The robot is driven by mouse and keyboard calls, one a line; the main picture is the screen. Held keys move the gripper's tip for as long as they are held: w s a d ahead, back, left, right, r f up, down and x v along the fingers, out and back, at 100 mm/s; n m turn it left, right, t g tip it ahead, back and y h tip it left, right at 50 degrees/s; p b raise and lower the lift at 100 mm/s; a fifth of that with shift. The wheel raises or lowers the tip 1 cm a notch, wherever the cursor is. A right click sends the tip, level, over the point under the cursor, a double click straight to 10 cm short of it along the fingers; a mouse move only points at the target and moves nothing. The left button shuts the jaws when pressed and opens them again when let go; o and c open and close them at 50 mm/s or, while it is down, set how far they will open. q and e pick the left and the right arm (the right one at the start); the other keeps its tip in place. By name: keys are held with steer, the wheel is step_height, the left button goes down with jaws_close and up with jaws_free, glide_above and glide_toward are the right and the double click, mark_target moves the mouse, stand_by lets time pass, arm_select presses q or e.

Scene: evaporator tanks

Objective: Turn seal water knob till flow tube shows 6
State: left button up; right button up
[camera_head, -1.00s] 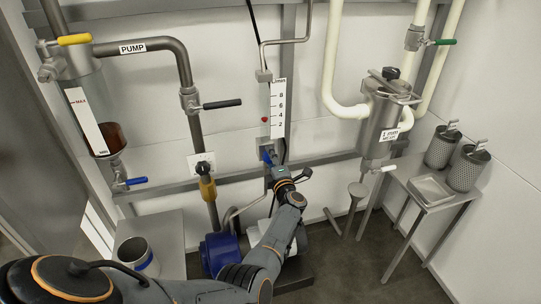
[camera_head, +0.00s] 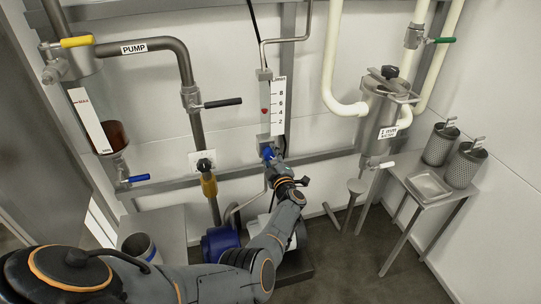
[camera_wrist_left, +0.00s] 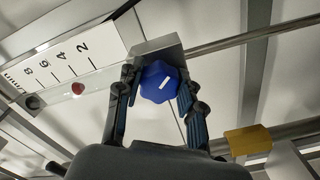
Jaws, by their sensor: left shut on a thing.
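In the head view my left gripper (camera_head: 270,160) reaches up to the knob (camera_head: 267,152) from below. The flow tube scale (camera_head: 279,106) reads 2 to 8 upward. Its red float (camera_head: 264,111) stands at about 4, and the float (camera_wrist_left: 77,88) also shows near the 4 mark in the wrist view. My right gripper is not in view.
A pump pipe with a black-handled valve (camera_head: 222,103) stands left of the flow tube. A steel strainer housing (camera_head: 384,115) hangs to the right, beside a small table with a tray (camera_head: 429,186) and two perforated baskets. A blue pump (camera_head: 220,243) stands below.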

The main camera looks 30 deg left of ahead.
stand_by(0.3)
arm_select(q)
steer(key=o, duration=1.2)
